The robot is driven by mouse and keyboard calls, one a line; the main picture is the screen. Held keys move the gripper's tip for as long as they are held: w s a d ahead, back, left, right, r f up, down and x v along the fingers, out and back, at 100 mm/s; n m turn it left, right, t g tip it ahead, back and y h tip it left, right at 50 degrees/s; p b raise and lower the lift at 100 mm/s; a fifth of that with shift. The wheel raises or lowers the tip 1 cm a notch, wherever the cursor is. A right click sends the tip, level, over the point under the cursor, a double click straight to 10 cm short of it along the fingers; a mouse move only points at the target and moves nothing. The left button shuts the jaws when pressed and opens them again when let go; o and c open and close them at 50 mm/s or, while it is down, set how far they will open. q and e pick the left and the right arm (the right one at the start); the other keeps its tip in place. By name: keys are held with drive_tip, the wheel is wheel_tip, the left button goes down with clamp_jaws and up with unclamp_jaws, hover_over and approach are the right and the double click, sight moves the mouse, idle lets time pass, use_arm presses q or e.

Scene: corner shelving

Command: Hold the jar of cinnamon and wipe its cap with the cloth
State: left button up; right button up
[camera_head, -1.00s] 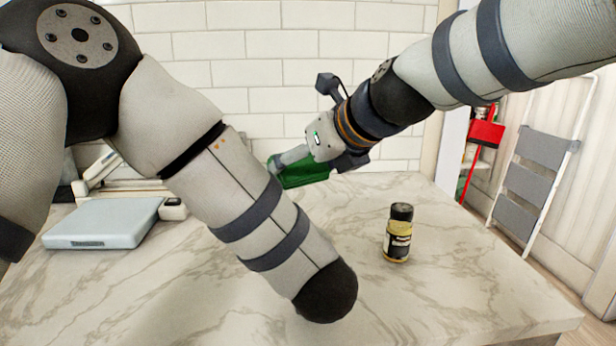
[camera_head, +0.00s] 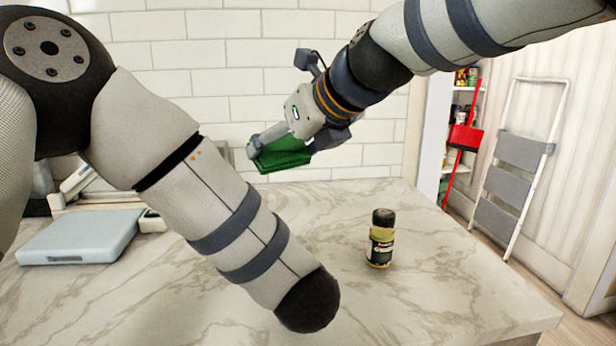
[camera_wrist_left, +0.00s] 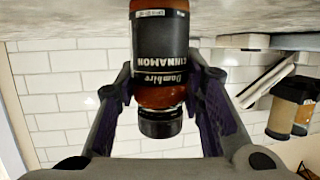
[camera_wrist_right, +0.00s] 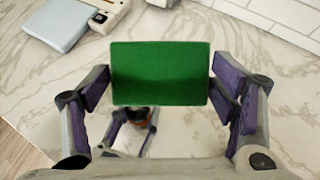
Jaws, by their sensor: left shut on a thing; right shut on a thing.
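The jar of cinnamon (camera_wrist_left: 160,50), with a dark label and black cap, is between the fingers of my left gripper (camera_wrist_left: 160,84), which is shut on it. The left wrist view shows the jar upside down, cap lowest in the picture. My left arm hides this jar in the head view. My right gripper (camera_head: 284,146) is shut on the green cloth (camera_head: 278,157), held above the counter. In the right wrist view the flat cloth (camera_wrist_right: 160,72) spans the fingers, and the jar (camera_wrist_right: 137,117) in my left gripper shows just below the cloth's edge. Whether they touch cannot be told.
Another jar (camera_head: 381,240) with a black cap stands upright on the marble counter (camera_head: 440,275), right of my left arm. A pale blue scale (camera_head: 80,238) lies at the left. White tiles back the counter; a step ladder (camera_head: 520,150) stands beyond its right end.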

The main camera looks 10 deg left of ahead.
drive_tip(key=shift+s+a, duration=0.4)
drive_tip(key=shift+a, duration=0.1)
drive_tip(key=f, duration=0.5)
drive_tip(key=s+f, duration=0.1)
drive_tip(key=f, duration=0.2)
drive_tip(key=shift+a+f, duration=0.1)
drive_tip(key=shift+a, duration=0.3)
drive_tip(key=shift+s+a, duration=1.35)
drive_tip(key=shift+s, duration=0.2)
drive_tip(key=shift+w+d, duration=1.8)
drive_tip(key=shift+w, duration=0.3)
drive_tip(key=shift+r, duration=4.1)
use_arm(q)
drive_tip(key=o, duration=1.3)
